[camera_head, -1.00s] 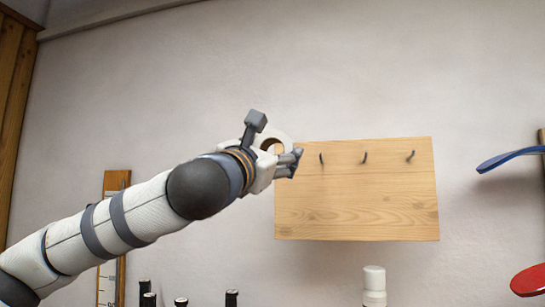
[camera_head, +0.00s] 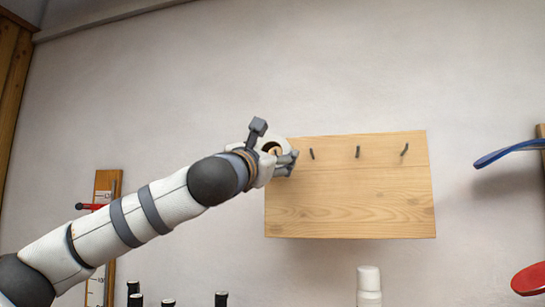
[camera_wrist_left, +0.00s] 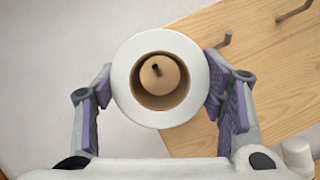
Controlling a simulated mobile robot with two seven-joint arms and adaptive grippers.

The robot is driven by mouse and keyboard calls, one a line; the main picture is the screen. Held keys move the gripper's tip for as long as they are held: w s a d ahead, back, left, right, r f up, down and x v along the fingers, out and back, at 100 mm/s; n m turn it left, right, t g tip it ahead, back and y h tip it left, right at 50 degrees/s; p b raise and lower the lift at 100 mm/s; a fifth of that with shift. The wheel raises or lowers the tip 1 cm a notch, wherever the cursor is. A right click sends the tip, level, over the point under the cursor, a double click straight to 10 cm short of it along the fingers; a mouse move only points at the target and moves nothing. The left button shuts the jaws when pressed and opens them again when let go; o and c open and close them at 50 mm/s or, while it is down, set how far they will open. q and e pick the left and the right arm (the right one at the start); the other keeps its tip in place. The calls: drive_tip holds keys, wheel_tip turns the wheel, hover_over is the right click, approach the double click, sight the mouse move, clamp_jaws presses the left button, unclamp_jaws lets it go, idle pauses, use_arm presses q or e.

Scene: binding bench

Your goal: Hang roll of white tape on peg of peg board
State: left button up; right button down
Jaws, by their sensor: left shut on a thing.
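The roll of white tape (camera_head: 284,142) is in my left gripper (camera_head: 286,162), which is shut on it, in front of the upper left corner of the wooden peg board (camera_head: 350,205). In the left wrist view the roll (camera_wrist_left: 126,85) sits between the fingers, its hole facing the camera. The dark tip of a peg (camera_wrist_left: 156,70) and board wood show through the hole. I cannot tell whether the peg is inside the hole or still behind it. Bare pegs stick out farther right, the nearest one (camera_head: 312,154) just beside the gripper. My right gripper is not in view.
Dark bottle tops (camera_head: 221,299) and a white bottle (camera_head: 369,285) stand below the board. A wooden rule board (camera_head: 103,190) with a red tool (camera_head: 90,206) is at left. Blue (camera_head: 505,152) and red (camera_head: 530,280) tools are at right. The wall above is clear.

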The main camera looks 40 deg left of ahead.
use_arm(q)
drive_tip(key=shift+w+a+f, duration=0.1)
drive_tip(key=shift+w+a, duration=0.1)
drive_tip(key=shift+w, duration=0.25)
drive_tip(key=shift+w+a+f, duration=0.1)
drive_tip(key=shift+w+a, duration=0.1)
drive_tip(key=shift+w, duration=0.2)
drive_tip(key=shift+w+a+b, duration=0.3)
drive_tip(key=shift+w+a, duration=0.1)
drive_tip(key=shift+w, duration=0.35)
drive_tip(key=shift+f, duration=0.4)
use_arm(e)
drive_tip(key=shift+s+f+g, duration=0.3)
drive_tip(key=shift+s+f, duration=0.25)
use_arm(q)
drive_tip(key=shift+w+f, duration=0.1)
drive_tip(key=shift+f, duration=0.05)
drive_tip(key=o, duration=1.1)
drive_tip(key=shift+o, duration=0.3)
drive_tip(key=shift+o, duration=1.4)
